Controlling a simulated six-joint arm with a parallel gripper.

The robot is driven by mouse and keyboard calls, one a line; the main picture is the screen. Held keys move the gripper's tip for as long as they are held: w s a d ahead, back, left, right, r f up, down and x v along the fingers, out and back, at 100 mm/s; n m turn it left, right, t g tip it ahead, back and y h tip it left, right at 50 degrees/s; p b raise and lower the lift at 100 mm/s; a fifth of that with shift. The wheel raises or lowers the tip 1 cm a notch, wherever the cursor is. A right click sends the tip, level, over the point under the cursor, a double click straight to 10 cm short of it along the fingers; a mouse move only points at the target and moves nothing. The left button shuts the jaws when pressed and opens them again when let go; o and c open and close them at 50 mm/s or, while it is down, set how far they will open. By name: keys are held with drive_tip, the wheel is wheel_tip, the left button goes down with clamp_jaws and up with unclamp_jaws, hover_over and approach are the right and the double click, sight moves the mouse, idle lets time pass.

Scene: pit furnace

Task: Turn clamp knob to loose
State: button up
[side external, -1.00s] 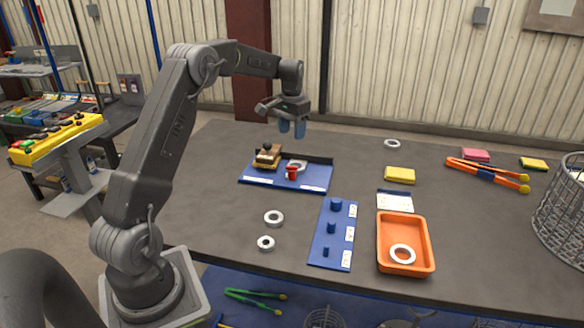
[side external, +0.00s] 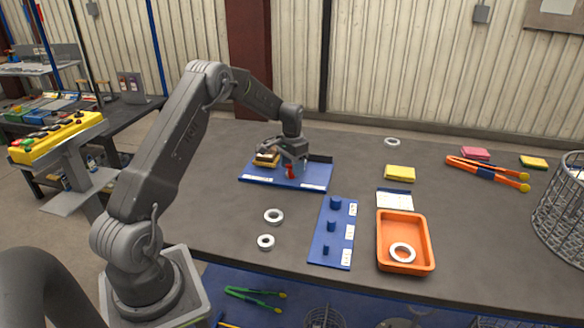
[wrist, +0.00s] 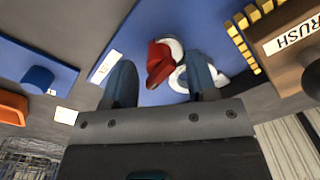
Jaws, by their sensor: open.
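The red clamp knob (side external: 290,172) sits on the blue fixture board (side external: 259,180) at the back of the table. In the wrist view the red knob (wrist: 160,62) shows between my two blue fingertips, with white round parts (wrist: 196,74) beside and behind it. My gripper (side external: 288,165) is low over the board, pointing down, its fingers around the knob's place. Whether a finger touches the knob cannot be told. The knob's base is partly hidden.
A wooden brush (side external: 265,159) lies on the board, close to my gripper's left. A blue peg board (side external: 322,250), loose rings (side external: 274,217) and an orange tray (side external: 428,262) stand nearer the front. The table between the board and yellow sponge (side external: 400,173) is clear.

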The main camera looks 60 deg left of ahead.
drive_tip(key=shift+f, duration=0.4)
drive_tip(key=shift+c, duration=0.2)
drive_tip(key=c, duration=0.9)
drive_tip(key=shift+o, duration=0.2)
drive_tip(key=shift+n, duration=0.3)
drive_tip(key=n, duration=0.3)
drive_tip(key=shift+n, duration=0.3)
drive_tip(key=n, duration=0.4)
drive_tip(key=shift+n, duration=0.3)
drive_tip(key=n, duration=0.4)
drive_tip(key=shift+o, duration=0.6)
drive_tip(key=shift+n, duration=1.7)
